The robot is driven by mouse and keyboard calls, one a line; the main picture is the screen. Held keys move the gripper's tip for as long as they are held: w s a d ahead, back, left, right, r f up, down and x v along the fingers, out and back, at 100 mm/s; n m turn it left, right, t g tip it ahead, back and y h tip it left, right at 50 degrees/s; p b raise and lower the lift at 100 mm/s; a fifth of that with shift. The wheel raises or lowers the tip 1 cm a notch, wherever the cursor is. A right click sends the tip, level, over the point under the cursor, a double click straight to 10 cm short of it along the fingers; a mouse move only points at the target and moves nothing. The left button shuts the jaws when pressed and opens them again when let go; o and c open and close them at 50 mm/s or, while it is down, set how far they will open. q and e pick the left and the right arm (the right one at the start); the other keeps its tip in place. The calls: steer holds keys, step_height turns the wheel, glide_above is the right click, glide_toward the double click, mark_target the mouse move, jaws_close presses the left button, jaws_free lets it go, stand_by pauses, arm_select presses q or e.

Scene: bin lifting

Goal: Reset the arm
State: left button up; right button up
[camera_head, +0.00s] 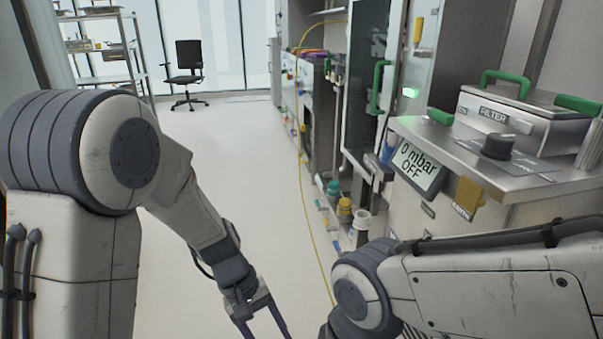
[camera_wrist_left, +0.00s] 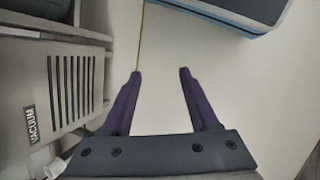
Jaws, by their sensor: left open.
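My left arm (camera_head: 180,190) comes in from the left of the head view and bends down towards the bottom centre. Its gripper (camera_head: 268,322) is at the bottom edge over the pale floor, partly cut off. In the left wrist view the gripper (camera_wrist_left: 160,74) has its two purple fingers apart, with only bare floor between them. My right arm (camera_head: 470,285) reaches in from the right side; its gripper is outside the picture.
A steel bench with a filter box (camera_head: 500,112) and a display reading 0 mbar OFF (camera_head: 418,165) stands at right. A vacuum unit (camera_wrist_left: 50,95) is left of the gripper in the wrist view. A yellow line (camera_head: 300,180) runs along the floor. A chair (camera_head: 186,75) stands far back.

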arm_select(q)
steer(key=a+r+m+t+y, duration=0.4)
steer(key=a+m+t, duration=0.1)
steer(key=a, duration=0.7)
steer(key=s+d+r+m+g+p, duration=0.1)
steer(key=s+d+r+m, duration=0.3)
steer(key=s+d, duration=0.3)
steer(key=s+d+r+m+g+p, duration=0.1)
steer(key=s+d+r+m, duration=0.2)
steer(key=s+d, duration=0.35)
step_height(320, 180, up, 35)
steer(key=p, duration=3.4)
steer(key=shift+a+h, duration=0.15)
steer(key=shift+h, duration=0.25)
steer(key=shift+w+r, duration=0.1)
